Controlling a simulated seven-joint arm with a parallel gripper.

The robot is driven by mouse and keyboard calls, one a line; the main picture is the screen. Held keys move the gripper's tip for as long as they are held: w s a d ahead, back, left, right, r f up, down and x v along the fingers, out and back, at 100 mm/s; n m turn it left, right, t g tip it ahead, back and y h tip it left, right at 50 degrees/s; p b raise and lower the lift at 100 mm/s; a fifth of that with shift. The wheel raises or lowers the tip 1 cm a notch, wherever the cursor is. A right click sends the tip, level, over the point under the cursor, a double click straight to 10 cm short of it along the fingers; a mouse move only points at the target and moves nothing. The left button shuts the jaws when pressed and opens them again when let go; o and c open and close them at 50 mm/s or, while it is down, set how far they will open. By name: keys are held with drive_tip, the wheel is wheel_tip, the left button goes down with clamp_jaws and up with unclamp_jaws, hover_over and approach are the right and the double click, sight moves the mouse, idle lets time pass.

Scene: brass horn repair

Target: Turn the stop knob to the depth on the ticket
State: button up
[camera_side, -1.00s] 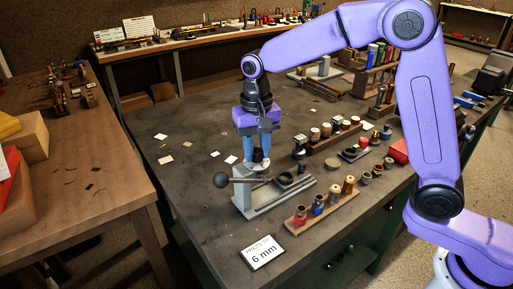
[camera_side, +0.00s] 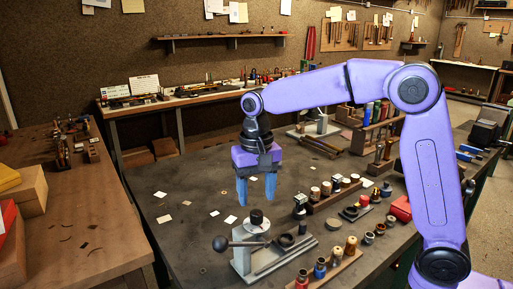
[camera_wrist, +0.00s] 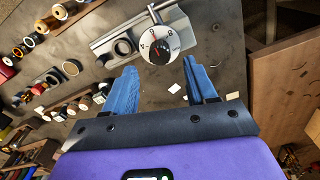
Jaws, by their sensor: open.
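The stop knob (camera_side: 257,216) is a dark cylinder on a white dial disc (camera_side: 257,228), atop a grey press (camera_side: 242,262). In the wrist view the knob (camera_wrist: 160,50) sits inside the numbered dial, which has a red mark; the numbers are too small to read surely. My gripper (camera_side: 256,202) is open and points down just above the knob, apart from it. In the wrist view its blue fingers (camera_wrist: 158,68) are spread with nothing between them. The ticket, reading "PRESS TO 6 mm" in the earlier view, is outside both current views.
A lever with a dark ball (camera_side: 220,243) sticks out left of the press. A wooden rack of coloured-base pieces (camera_side: 330,272) stands at front right, and more racks (camera_side: 335,193) lie behind. The tabletop to the left is mostly clear, with scattered paper scraps (camera_side: 164,219).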

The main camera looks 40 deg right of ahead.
sight(258, 214)
wheel_tip(258, 214, up, 12)
idle(0.4)
drive_tip(key=shift+r, duration=0.1)
drive_tip(key=shift+s, duration=0.1)
drive_tip(key=s+d+f+n, duration=0.4)
drive_tip(key=s+f+n, duration=0.1)
drive_tip(key=s, duration=0.5)
drive_tip(key=s+d+f+n, duration=0.5)
drive_tip(key=s+f, duration=0.2)
drive_tip(key=s, duration=0.3)
drive_tip(key=s+d+f+n, duration=0.4)
drive_tip(key=s+f+n, duration=0.1)
drive_tip(key=s, duration=0.5)
drive_tip(key=shift+s+d+f+n, duration=0.25)
drive_tip(key=shift+d+f+n, duration=0.1)
drive_tip(key=shift+f, duration=0.25)
